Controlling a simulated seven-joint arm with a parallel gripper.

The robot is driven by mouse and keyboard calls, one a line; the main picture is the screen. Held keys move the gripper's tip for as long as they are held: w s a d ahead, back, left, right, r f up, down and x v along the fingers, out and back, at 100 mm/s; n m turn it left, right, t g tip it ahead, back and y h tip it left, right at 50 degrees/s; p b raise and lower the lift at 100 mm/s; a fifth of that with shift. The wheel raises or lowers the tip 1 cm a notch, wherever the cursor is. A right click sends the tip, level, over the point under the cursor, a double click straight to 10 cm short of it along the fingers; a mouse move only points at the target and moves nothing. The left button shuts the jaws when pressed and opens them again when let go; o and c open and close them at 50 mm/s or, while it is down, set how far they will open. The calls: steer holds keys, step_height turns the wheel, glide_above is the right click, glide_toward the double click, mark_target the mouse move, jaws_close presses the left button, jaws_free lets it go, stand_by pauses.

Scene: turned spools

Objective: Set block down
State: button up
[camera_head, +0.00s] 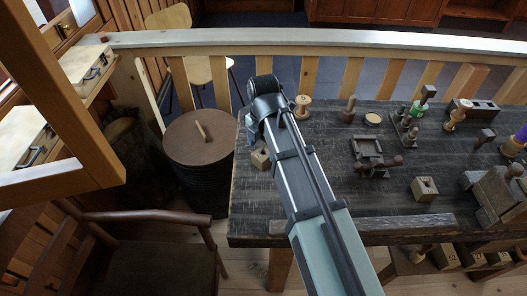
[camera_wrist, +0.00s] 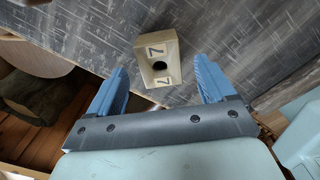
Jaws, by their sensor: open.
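The block (camera_wrist: 158,45) is a pale wooden piece with a dark round hole and the digit 7 marked on two faces. In the wrist view it rests on the dark, scratched workbench (camera_wrist: 225,40), close to the bench edge. My gripper (camera_wrist: 163,78) has two blue fingers spread wide, with the block ahead of and between their tips, not gripped. In the head view the block (camera_head: 261,158) sits near the left end of the bench, partly hidden by my arm.
A similar holed block (camera_head: 424,189) stands farther right on the bench. A wooden spool (camera_head: 302,107), a small square frame (camera_head: 367,150) and a vise (camera_head: 495,192) are also there. A round brown-topped drum (camera_head: 198,140) stands left of the bench, beside a chair (camera_head: 160,250).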

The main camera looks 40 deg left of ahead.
step_height(320, 180, up, 9)
steer(key=shift+f, duration=0.15)
stand_by(0.8)
